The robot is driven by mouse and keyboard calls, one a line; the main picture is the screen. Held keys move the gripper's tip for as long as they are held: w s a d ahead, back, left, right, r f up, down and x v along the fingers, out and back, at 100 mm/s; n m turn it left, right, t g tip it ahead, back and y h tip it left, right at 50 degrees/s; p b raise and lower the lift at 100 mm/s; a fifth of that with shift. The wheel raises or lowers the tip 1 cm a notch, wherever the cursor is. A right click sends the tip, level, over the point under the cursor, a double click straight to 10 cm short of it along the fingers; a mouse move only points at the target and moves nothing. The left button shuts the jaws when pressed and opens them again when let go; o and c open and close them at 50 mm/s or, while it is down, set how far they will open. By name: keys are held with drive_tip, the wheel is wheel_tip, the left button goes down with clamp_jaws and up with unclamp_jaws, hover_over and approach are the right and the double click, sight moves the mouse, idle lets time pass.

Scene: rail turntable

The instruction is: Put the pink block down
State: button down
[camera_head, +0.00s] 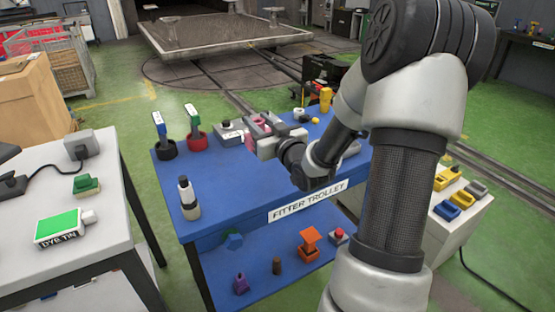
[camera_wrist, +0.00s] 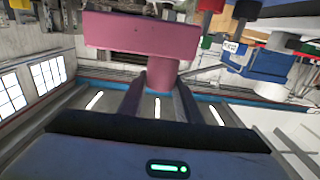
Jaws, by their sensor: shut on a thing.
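The pink block (camera_head: 261,121) is in the jaws of my gripper (camera_head: 258,133) over the back part of the blue fitter trolley (camera_head: 222,178). In the wrist view the pink block (camera_wrist: 140,35) shows a wide flat slab with a narrower round stem, and the two dark fingers of my gripper (camera_wrist: 161,85) close on the stem. The head view does not clearly show whether the block touches the trolley top or hangs above it.
On the trolley stand a white-and-black bottle (camera_head: 188,198), a black holder (camera_head: 164,150), a red holder (camera_head: 196,140), a grey box (camera_head: 229,132) and a yellow piece (camera_head: 325,99). A white table (camera_head: 90,250) stands left.

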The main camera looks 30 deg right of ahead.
wheel_tip(320, 180, down, 10)
drive_tip(key=shift+r+b, duration=0.1)
drive_tip(key=shift+b, duration=1.15)
drive_tip(key=shift+f, duration=0.2)
drive_tip(key=c, duration=1.3)
unclamp_jaws()
drive_tip(key=shift+r, duration=0.15)
drive_tip(key=shift+s, duration=0.3)
drive_tip(key=s, duration=1.1)
drive_tip(key=shift+s+d+p, duration=0.2)
drive_tip(key=shift+s+p, duration=0.1)
drive_tip(key=shift+p, duration=0.05)
